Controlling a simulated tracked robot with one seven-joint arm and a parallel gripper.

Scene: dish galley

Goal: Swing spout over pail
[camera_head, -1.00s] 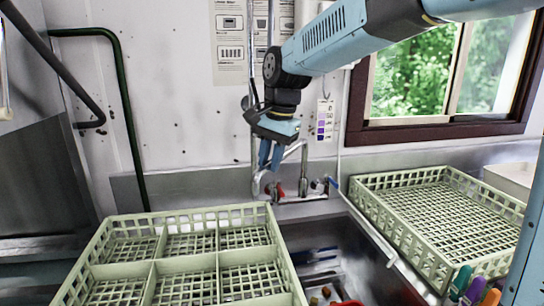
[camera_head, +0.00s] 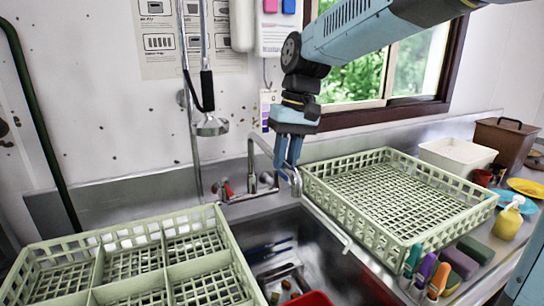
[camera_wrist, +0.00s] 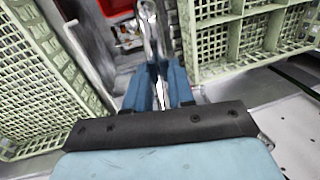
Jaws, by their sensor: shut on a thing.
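The chrome spout (camera_head: 265,146) rises from the tap on the back wall of the sink and reaches to the right. Its down-turned end (camera_head: 297,184) hangs over the sink's right part. My gripper (camera_head: 286,165) points down and is shut on the spout near that end. In the wrist view the silver spout (camera_wrist: 151,35) runs between the blue fingers of my gripper (camera_wrist: 160,75). A red container (camera_head: 310,299), perhaps the pail, is cut off at the bottom of the head view. It also shows at the top of the wrist view (camera_wrist: 116,5).
Pale green dish racks stand left (camera_head: 225,255) and right (camera_head: 385,235) of the sink. A spray head (camera_head: 211,126) hangs left of the tap. Colourful bottles (camera_head: 438,280) stand by the right rack. A white tub (camera_head: 455,157) is behind it.

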